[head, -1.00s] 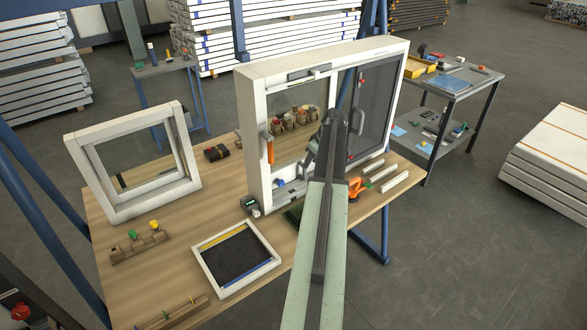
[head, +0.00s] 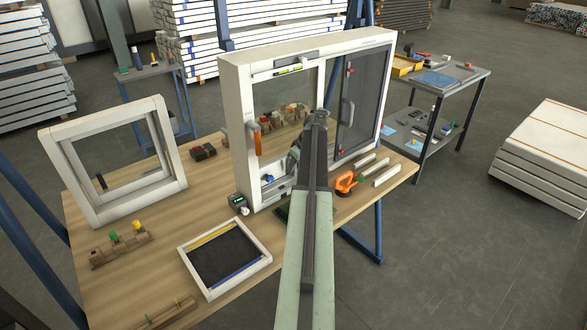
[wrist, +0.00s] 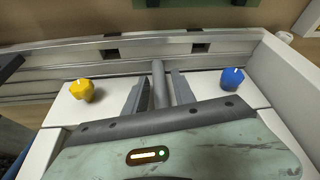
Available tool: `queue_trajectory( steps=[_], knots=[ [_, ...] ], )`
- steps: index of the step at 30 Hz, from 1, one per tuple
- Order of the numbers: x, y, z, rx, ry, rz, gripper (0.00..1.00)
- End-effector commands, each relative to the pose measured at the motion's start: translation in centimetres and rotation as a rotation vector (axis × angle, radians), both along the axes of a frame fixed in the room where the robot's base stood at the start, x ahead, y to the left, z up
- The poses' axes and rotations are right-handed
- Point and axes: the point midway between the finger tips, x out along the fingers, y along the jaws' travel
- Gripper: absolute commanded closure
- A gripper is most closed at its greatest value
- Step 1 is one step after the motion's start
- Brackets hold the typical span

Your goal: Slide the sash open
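A white window frame (head: 237,122) stands upright on the wooden bench in the head view. A clear pane with an orange handle (head: 254,138) is at its left. A dark mesh sash (head: 370,85) with a grey handle (head: 347,113) is at its right. My gripper (wrist: 160,95) is low in front of the frame's middle; my arm hides its fingertips in the head view. In the wrist view its fingers stand apart on either side of a grey upright bar (wrist: 158,78), with narrow gaps visible. I cannot tell which part the bar belongs to.
A yellow knob (wrist: 82,90) and a blue knob (wrist: 232,78) flank the fingers. A smaller white frame (head: 70,190), a dark tray (head: 228,285) and an orange clamp-like tool (head: 345,182) are on the bench. A side table (head: 450,85) stands right.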

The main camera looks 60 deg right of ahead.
Motion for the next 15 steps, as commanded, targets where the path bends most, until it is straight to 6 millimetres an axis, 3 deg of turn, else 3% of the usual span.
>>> queue_trajectory(
  steps=[1, 3, 15],
  knots=[
    [0.02, 0.01, 0.02, 0.000, 0.000, 0.000, 0.86],
    [0.03, 0.03, 0.02, 0.000, 0.000, 0.001, 1.00],
    [0.07, 0.10, 0.00, 0.000, 0.001, 0.002, 1.00]
  ],
)
